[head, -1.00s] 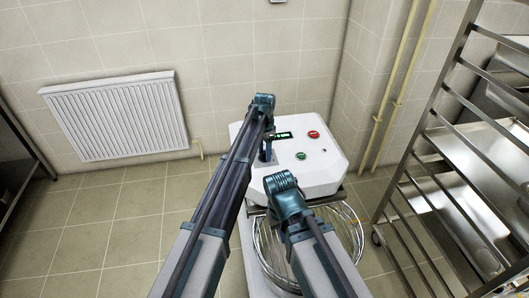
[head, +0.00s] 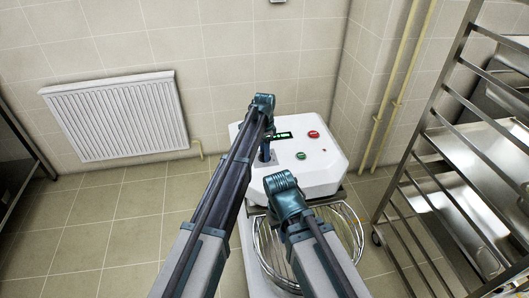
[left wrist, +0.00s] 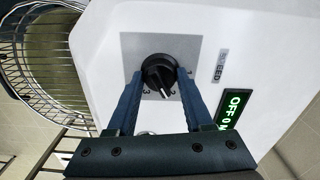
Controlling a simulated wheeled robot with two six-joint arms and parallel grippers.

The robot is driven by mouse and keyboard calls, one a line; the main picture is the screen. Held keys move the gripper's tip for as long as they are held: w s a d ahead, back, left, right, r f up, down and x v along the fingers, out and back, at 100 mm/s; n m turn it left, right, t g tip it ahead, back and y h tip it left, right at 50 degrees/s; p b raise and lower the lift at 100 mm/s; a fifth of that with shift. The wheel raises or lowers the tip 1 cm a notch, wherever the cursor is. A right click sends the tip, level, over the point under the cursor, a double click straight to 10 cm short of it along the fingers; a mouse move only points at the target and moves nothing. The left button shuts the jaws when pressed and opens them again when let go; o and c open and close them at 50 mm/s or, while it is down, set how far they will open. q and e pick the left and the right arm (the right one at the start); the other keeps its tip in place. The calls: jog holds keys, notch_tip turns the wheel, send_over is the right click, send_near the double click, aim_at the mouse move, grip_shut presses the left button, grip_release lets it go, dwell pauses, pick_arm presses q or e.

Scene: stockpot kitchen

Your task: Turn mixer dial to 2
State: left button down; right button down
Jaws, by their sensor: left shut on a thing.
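The mixer dial (left wrist: 158,74) is a round black knob on a grey square plate (left wrist: 187,47) on the white mixer head. Its white pointer mark faces the lower edge of the left wrist view, between a 3 at its left and a partly hidden numeral at its right. My left gripper (left wrist: 160,80) is shut on the dial, with one blue finger on each side. In the head view my left gripper (head: 266,152) reaches the mixer's top, and my arm hides the dial. My right gripper is out of sight.
The mixer (head: 318,165) carries a green display (head: 284,136), a red button (head: 313,134) and a green button (head: 301,155). The display's visible text includes OFF in the wrist view. A wire bowl guard (head: 350,232) is below. A metal rack (head: 425,165) stands right; a radiator (head: 117,115) is left.

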pick_arm(q)
jog(key=shift+c, duration=1.4)
grip_release()
notch_tip(320, 180, up, 14)
jog(key=p, duration=1.3)
jog(key=shift+p, duration=0.4)
jog(key=shift+f, duration=0.15)
